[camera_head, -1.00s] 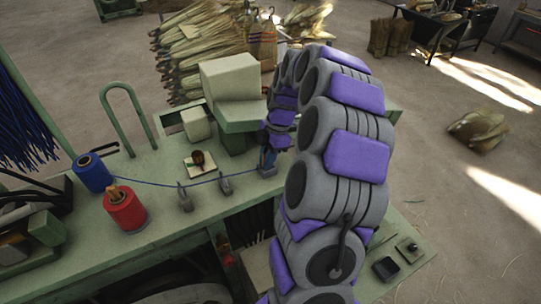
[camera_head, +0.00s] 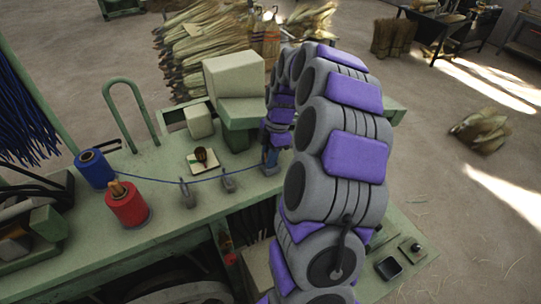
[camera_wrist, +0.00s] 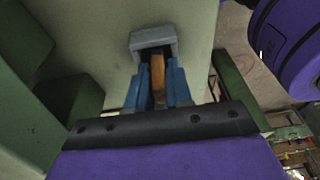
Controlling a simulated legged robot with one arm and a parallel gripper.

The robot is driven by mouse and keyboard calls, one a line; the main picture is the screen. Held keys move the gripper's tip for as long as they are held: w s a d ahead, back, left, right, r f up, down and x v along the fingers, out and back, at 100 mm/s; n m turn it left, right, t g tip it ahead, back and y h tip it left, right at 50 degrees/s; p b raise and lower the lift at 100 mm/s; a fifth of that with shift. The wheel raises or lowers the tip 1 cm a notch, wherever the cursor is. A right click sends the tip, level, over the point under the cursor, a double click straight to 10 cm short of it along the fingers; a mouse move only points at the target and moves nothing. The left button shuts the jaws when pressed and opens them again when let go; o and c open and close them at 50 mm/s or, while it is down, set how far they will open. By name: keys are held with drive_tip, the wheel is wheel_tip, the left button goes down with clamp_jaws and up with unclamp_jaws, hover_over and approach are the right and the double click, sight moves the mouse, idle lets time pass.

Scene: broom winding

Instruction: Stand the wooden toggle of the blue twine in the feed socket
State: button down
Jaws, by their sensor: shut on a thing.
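In the wrist view, my gripper (camera_wrist: 158,88) has its blue fingers shut on the wooden toggle (camera_wrist: 158,78), a narrow brown piece between them. The toggle's far end is at the grey feed socket (camera_wrist: 153,40), and I cannot tell how deep it sits. In the head view, my gripper (camera_head: 270,158) is low over the bench beside the grey socket base. The blue twine (camera_head: 160,185) runs from the blue spool (camera_head: 95,169) past two grey guides (camera_head: 186,194) to my gripper. My arm partly hides the toggle there.
A red spool (camera_head: 126,204) stands in front of the blue one on the green bench (camera_head: 160,235). A pale machine block (camera_head: 235,78) stands behind the gripper. A green hoop (camera_head: 125,110) rises at the back left. Broom bundles (camera_head: 205,50) lie beyond the bench.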

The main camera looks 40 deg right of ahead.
idle(0.4)
drive_tip(key=c, duration=1.1)
unclamp_jaws()
drive_tip(key=shift+d, duration=0.15)
drive_tip(key=shift+o, duration=0.8)
drive_tip(key=shift+r, duration=0.15)
drive_tip(key=b+v, duration=0.1)
drive_tip(key=v, duration=1.6)
drive_tip(key=shift+w, duration=0.1)
